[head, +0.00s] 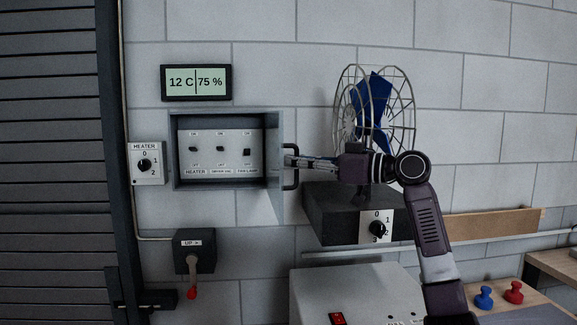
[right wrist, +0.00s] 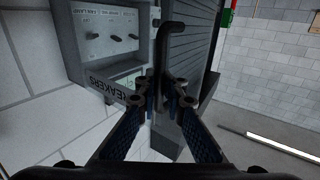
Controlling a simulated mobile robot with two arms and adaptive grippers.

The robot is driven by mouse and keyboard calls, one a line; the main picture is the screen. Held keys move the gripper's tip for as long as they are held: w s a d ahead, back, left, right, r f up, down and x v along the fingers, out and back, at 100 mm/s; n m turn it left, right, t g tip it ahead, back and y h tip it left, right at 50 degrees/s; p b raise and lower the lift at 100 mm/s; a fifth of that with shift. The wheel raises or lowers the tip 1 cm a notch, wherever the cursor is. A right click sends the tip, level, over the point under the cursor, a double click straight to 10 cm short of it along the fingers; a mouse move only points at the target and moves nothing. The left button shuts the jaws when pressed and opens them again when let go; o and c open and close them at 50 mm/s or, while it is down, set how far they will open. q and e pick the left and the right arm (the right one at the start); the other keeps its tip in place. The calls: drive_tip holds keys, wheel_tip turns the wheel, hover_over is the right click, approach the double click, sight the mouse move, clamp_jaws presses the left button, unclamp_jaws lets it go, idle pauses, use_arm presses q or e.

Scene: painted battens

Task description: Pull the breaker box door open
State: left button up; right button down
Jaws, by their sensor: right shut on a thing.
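The grey breaker box (head: 174,152) is set in the block wall at left centre of the head view. Its door (head: 274,203) stands open, swung out from the right side and seen nearly edge-on. Three labelled switches show inside. My right gripper (head: 291,162) reaches in from the right and is shut on the dark door handle (head: 291,184). In the right wrist view the fingers (right wrist: 165,97) close around the handle (right wrist: 172,27), beside the door (right wrist: 112,91) with its BREAKERS lettering. My left gripper is not in view.
A wire-cage fan (head: 348,95) on a dark box (head: 325,222) stands right of the door, behind my right arm. A heater dial (head: 147,163) is left of the box. A lever switch (head: 195,251) is below. A display (head: 196,82) hangs above.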

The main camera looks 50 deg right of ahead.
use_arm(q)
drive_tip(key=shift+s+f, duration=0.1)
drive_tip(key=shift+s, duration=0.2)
use_arm(e)
drive_tip(key=shift+f, duration=0.3)
drive_tip(key=c, duration=2.3)
unclamp_jaws()
drive_tip(key=shift+c, duration=0.2)
drive_tip(key=shift+s+r, duration=0.2)
drive_tip(key=v, duration=1.2)
